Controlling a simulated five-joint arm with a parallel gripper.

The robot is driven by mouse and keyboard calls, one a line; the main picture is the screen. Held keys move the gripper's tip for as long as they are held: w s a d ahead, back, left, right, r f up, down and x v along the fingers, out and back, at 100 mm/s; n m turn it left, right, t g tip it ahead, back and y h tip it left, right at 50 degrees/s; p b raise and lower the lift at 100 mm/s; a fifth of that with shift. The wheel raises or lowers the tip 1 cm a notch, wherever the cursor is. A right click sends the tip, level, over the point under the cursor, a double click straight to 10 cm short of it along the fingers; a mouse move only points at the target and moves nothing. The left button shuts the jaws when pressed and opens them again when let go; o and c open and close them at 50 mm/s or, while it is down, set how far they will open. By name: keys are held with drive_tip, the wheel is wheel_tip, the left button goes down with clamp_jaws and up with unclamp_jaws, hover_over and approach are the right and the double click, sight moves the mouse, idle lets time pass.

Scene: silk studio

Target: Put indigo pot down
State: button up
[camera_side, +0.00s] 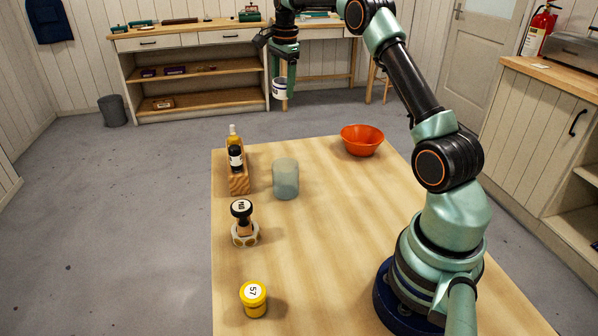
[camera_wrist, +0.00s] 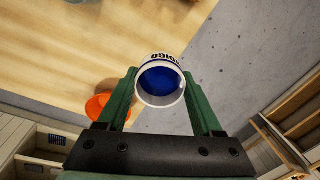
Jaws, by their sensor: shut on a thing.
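The indigo pot is a small white pot (camera_side: 279,90) with dark lettering and blue inside. It also shows in the wrist view (camera_wrist: 160,83), its open mouth toward the camera. My gripper (camera_side: 283,82) is shut on it and holds it in the air, high above the table's far edge. In the wrist view the green fingers (camera_wrist: 163,92) stand on both sides of the pot. The wooden table (camera_side: 320,250) lies below and nearer the side camera.
An orange bowl (camera_side: 362,140) stands at the table's far right. A grey-green cylinder (camera_side: 286,179), a wooden block with bottles (camera_side: 238,180), a stamp on a round holder (camera_side: 242,222) and a yellow jar marked 57 (camera_side: 253,299) stand along the left. The table's middle is clear.

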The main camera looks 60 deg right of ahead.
drive_tip(key=s+d+n, duration=0.1)
drive_tip(key=s+n, duration=0.8)
drive_tip(key=s, duration=0.1)
drive_tip(key=n+g, duration=0.1)
drive_tip(key=n, duration=0.7)
hover_over(337, 176)
drive_tip(key=shift+y, duration=0.3)
wheel_tip(337, 176, down, 20)
drive_tip(key=shift+f, duration=0.1)
drive_tip(key=o, duration=1.4)
drive_tip(key=shift+f, duration=0.15)
